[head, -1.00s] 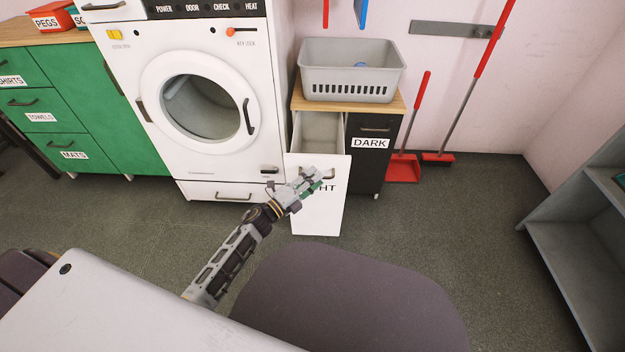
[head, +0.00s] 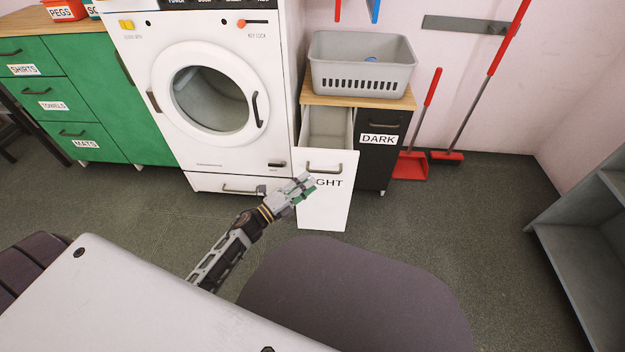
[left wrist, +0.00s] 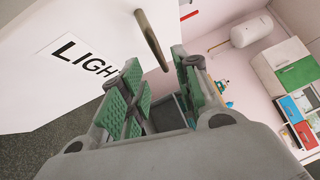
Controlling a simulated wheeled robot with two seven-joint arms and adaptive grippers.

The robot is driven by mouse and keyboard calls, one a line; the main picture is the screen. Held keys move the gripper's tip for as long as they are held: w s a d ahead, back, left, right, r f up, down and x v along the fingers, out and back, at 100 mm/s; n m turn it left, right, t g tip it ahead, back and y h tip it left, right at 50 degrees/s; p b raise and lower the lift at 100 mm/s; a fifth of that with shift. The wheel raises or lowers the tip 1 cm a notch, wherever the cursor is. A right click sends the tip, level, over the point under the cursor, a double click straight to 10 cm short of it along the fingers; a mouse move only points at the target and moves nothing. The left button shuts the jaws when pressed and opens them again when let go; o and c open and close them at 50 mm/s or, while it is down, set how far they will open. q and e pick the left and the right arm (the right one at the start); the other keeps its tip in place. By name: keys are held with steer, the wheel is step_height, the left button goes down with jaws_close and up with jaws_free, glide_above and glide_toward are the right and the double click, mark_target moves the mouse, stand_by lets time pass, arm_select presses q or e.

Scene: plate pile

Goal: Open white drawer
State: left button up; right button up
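The white drawer (head: 325,208), labelled LIGHT, is pulled out from under the wooden top, and its grey inside (head: 326,128) shows. Its handle (head: 324,168) is visible near the top of the front. My left gripper (head: 308,185) is in front of the drawer's left part, below and left of the handle, and covers part of the label. In the left wrist view the gripper's green-padded fingers (left wrist: 155,75) are apart with nothing held. The handle (left wrist: 150,38) shows there near the fingertips; the exact gap is unclear. My right gripper is out of view.
A black DARK cabinet (head: 377,165) stands right of the drawer, with a grey basket (head: 362,75) on the top above. A white dryer (head: 215,120) stands to the left. A purple-grey seat-like shape (head: 350,300) fills the near floor. A grey shelf (head: 585,250) stands at right.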

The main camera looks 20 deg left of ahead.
arm_select(q)
steer(key=r+v, duration=0.1)
steer(key=v, duration=0.5)
steer(key=shift+f, duration=0.45)
steer(key=shift+w+a, duration=0.1)
